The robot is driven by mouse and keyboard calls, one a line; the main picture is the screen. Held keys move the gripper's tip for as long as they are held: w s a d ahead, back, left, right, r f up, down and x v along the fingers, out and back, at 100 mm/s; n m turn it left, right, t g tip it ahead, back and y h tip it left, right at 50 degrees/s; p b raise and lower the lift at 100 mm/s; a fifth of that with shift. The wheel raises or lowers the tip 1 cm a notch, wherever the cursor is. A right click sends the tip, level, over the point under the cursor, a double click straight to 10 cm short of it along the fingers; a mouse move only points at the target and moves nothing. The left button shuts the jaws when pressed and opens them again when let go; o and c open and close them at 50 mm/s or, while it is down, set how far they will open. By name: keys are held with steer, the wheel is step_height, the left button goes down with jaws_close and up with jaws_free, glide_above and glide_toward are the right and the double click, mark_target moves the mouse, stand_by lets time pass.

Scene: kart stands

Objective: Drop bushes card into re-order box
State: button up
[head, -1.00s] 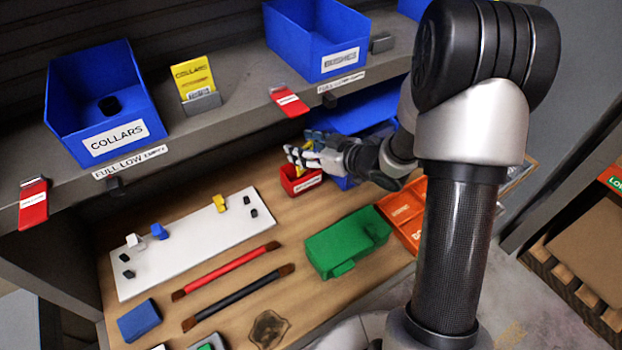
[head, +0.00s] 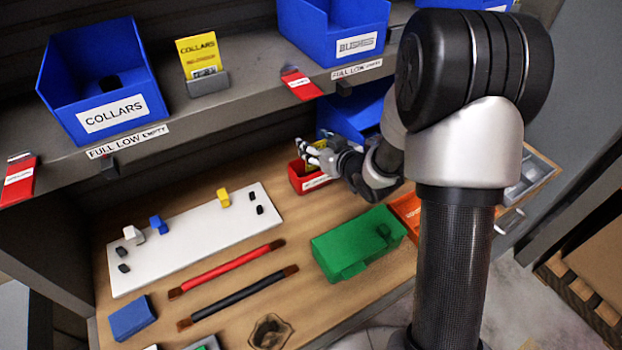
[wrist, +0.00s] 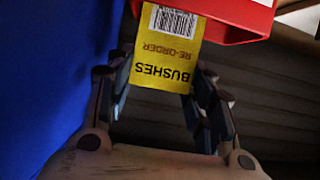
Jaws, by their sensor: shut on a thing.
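The yellow bushes card (wrist: 165,60) reads "BUSHES RE-ORDER" in the wrist view, upside down, with a barcode at its far end. My gripper (wrist: 160,85) is shut on the card's near part. The far end of the card meets the red re-order box (wrist: 240,18); I cannot tell how deep it reaches inside. In the head view, my gripper (head: 310,154) is just above the red re-order box (head: 314,184), which stands at the back of the wooden bench. The gripper hides part of the box's opening, and little of the card shows there.
A blue bin (head: 352,122) stands close behind the gripper. The shelf (head: 235,100) overhangs the back, carrying a blue collars bin (head: 118,112) and a bushes bin (head: 350,48). A green block (head: 345,245), orange tray (head: 405,208) and white board (head: 180,245) lie on the bench.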

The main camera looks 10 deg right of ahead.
steer(key=shift+f, duration=0.3)
steer(key=o, duration=0.9)
steer(key=shift+c, duration=0.2)
steer(key=v, duration=1.2)
